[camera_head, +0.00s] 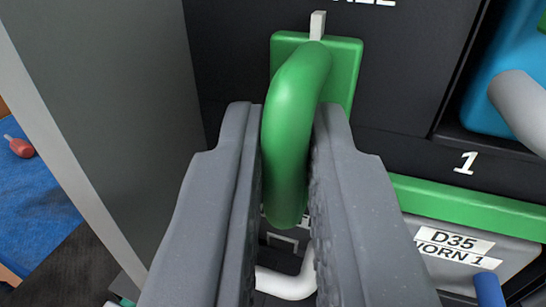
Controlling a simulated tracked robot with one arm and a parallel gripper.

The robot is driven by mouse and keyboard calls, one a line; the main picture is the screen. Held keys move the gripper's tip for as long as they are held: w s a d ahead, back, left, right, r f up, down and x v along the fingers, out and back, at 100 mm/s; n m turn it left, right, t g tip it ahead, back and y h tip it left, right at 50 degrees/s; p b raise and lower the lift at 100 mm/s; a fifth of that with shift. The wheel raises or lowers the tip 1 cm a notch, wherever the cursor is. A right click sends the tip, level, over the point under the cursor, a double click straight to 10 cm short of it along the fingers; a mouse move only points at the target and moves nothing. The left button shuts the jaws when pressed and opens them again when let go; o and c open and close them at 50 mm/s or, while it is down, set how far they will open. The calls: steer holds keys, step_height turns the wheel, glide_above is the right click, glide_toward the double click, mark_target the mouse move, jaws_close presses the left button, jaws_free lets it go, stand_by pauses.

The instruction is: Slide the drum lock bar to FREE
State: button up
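The drum lock bar shows as a green plate (343,75) with a thick, rounded green handle (287,140), on a dark panel at the top middle. A small pale pointer (318,25) stands at the plate's top edge, below white lettering that the frame's top edge cuts off; its last letters look like "EE". My gripper (290,112) has one grey finger on each side of the handle. Both fingers lie close against it, with no clear gap, so it looks shut on the handle. The fingers hide the lower part of the mounting.
A white curved handle (287,284) lies below, between the fingers. At right are a green strip (470,205), a grey cartridge labelled D35 (453,243), a blue peg (488,289) and a blue part with a grey cylinder (522,108). A grey side wall (115,110) stands left; beyond it is a blue mat (40,215) with a red object (20,147).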

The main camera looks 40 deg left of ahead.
steer(key=shift+o, duration=0.6)
steer(key=shift+d+r, duration=0.35)
steer(key=shift+r, duration=0.3)
steer(key=o, duration=0.5)
steer(key=shift+s+d+f, duration=0.15)
steer(key=shift+d+f, duration=0.05)
steer(key=shift+s+d+f, duration=0.25)
steer(key=shift+s+f, duration=0.25)
steer(key=shift+s, duration=0.25)
steer(key=shift+p+v, duration=0.35)
steer(key=shift+v, duration=1.65)
steer(key=shift+f, duration=0.15)
